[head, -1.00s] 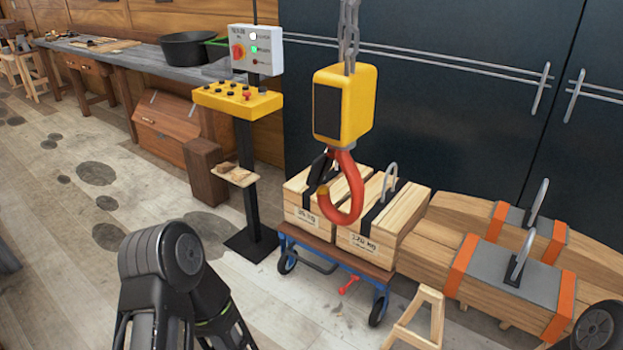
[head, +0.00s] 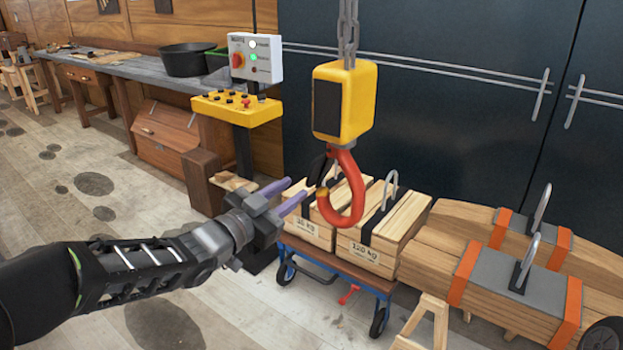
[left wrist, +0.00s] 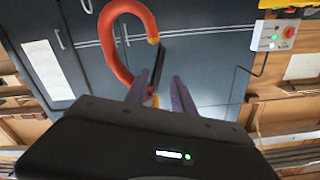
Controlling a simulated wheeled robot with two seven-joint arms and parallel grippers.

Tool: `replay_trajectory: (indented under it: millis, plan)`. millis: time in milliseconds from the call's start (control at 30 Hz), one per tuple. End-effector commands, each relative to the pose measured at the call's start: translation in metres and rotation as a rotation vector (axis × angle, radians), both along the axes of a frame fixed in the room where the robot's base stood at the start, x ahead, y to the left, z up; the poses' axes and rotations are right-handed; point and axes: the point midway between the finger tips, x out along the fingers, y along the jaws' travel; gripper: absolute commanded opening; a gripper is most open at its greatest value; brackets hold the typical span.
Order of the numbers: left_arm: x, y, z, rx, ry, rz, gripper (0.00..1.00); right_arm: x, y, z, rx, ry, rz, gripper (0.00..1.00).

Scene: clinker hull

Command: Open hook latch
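The red hook (head: 350,200) hangs from a yellow hoist block (head: 344,100). Its black latch (head: 318,169) sits on the left of the hook, across its mouth. My left gripper (head: 298,188) is open and empty, its purple fingers pointing at the latch from the left. In the left wrist view the hook (left wrist: 115,42) is ahead, upper left of the fingers. The latch (left wrist: 157,66) shows there just beyond and between the spread fingertips (left wrist: 156,80); I cannot tell if they touch it. My right gripper is not in view.
Two strapped wooden crates (head: 385,222) with metal loops stand on a blue-framed trolley (head: 335,262) below the hook. A yellow control panel (head: 238,107) stands behind on the left. Strapped planks (head: 450,235) lie at right. Dark cabinets (head: 440,100) close the back.

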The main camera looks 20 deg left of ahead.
Motion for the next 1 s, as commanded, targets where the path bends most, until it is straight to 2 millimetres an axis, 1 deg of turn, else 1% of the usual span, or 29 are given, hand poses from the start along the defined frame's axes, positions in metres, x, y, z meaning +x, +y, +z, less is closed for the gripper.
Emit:
replay_trajectory:
  millis: [167, 267, 500, 633, 800, 1000]
  plan:
    - [0.005, -0.003, 0.000, 0.000, 0.002, -0.002, 0.30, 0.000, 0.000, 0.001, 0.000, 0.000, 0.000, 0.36]
    - [0.015, -0.006, 0.000, -0.002, 0.003, -0.001, 0.30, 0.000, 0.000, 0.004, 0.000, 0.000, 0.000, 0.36]
    - [0.049, -0.021, 0.000, -0.003, 0.004, -0.002, 0.30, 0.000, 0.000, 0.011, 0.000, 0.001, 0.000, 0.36]
    - [0.065, -0.026, 0.000, -0.003, 0.004, 0.000, 0.30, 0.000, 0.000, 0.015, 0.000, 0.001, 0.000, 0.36]
    - [0.073, -0.029, -0.001, -0.001, 0.003, 0.000, 0.30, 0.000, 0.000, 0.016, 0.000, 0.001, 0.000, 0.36]
    - [0.073, -0.029, -0.001, -0.001, 0.002, 0.001, 0.30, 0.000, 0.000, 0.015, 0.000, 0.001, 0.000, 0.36]
